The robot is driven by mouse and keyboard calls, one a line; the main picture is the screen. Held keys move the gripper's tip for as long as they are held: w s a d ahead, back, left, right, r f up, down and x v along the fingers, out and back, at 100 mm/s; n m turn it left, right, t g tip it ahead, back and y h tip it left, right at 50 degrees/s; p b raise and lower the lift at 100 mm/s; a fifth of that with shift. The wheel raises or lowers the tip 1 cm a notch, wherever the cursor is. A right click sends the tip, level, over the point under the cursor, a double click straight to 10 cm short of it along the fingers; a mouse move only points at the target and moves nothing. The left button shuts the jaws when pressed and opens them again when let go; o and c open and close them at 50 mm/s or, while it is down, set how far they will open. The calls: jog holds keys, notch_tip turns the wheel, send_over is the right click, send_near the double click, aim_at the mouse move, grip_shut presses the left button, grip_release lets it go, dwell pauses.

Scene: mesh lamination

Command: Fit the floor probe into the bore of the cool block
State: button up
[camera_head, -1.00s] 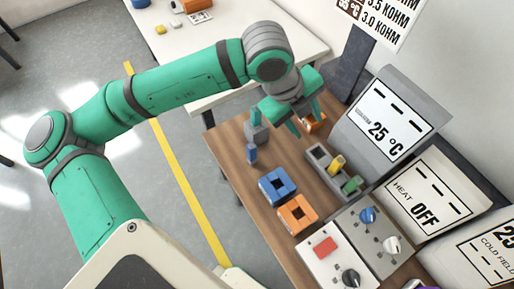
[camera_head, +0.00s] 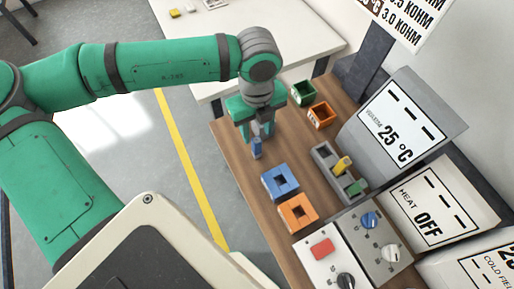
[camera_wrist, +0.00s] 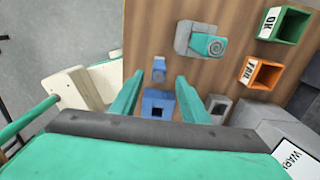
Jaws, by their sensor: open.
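A small blue piece (camera_head: 257,149), which looks like a probe handle, is on the wooden bench; it also shows in the wrist view (camera_wrist: 159,70). I cannot tell for sure that it is the floor probe. The blue block with a dark square opening on top, which looks like the cool block (camera_head: 268,183), sits nearer on the bench, and in the wrist view (camera_wrist: 146,106). My gripper (camera_head: 255,130) is open above the bench by the blue piece. In the wrist view, the blue piece appears between the fingertips (camera_wrist: 160,80), with no visible contact.
An orange block (camera_head: 287,214) sits beside the blue block. A grey rack (camera_head: 325,158) holds yellow and green pieces. A grey block with a teal top (camera_wrist: 184,37), a green OK bin (camera_head: 302,94) and an orange FAIL bin (camera_head: 321,114) stand farther back. Control boxes line the right.

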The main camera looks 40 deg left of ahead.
aim_at(257, 140)
jog(key=shift+s+f, duration=0.15)
jog(key=shift+f, duration=2.4)
grip_shut()
